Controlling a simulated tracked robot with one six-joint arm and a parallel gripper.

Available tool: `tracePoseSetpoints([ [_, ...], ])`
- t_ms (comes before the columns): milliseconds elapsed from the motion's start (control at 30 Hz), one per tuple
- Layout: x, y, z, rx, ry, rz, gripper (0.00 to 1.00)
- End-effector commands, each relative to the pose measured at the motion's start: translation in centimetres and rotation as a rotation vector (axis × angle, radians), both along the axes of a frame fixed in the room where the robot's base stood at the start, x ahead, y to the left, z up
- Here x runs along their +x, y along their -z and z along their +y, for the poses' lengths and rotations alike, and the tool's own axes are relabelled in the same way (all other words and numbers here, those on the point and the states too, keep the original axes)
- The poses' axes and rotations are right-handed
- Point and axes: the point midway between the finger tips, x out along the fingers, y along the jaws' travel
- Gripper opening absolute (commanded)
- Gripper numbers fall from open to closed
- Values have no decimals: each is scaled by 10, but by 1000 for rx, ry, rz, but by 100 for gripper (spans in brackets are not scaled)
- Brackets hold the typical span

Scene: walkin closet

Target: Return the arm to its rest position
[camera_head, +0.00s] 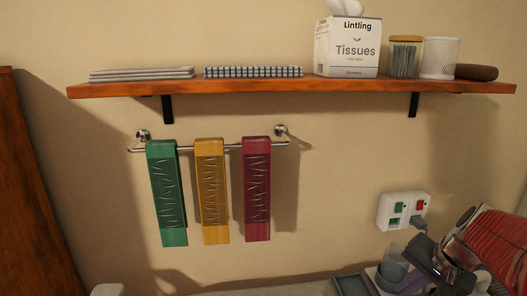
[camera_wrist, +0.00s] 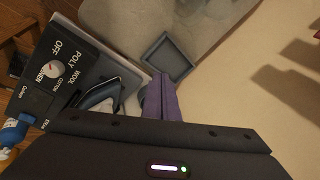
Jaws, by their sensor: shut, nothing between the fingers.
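My gripper (camera_wrist: 160,92) shows in the wrist view as two narrow purple-grey fingers side by side. They are closed together with nothing between them. The dark body of my gripper fills the bottom of that view. The fingertips point toward a small grey-blue tray (camera_wrist: 184,62), which looks empty. The tray also shows at the bottom edge of the head view (camera_head: 352,285).
A panel with a dial (camera_wrist: 53,69) and a dark iron-like object (camera_wrist: 100,96) lie left of my fingers. A shelf (camera_head: 290,88) and a rail with three hanging strips (camera_head: 212,192) are on the wall.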

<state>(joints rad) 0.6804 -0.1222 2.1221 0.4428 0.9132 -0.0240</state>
Motion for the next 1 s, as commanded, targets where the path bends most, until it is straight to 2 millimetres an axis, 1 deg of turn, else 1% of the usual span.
tracePoseSetpoints([
  [33, -6, 0, 13, -24, -36, 11, 0],
  [100, -15, 1, 26, -58, -82, 28, 0],
  [400, -51, 4, 78, -198, -273, 74, 0],
  [700, -83, 4, 120, -333, -454, 75, 0],
  [1000, -108, -1, 160, -442, -625, 21, 0],
])
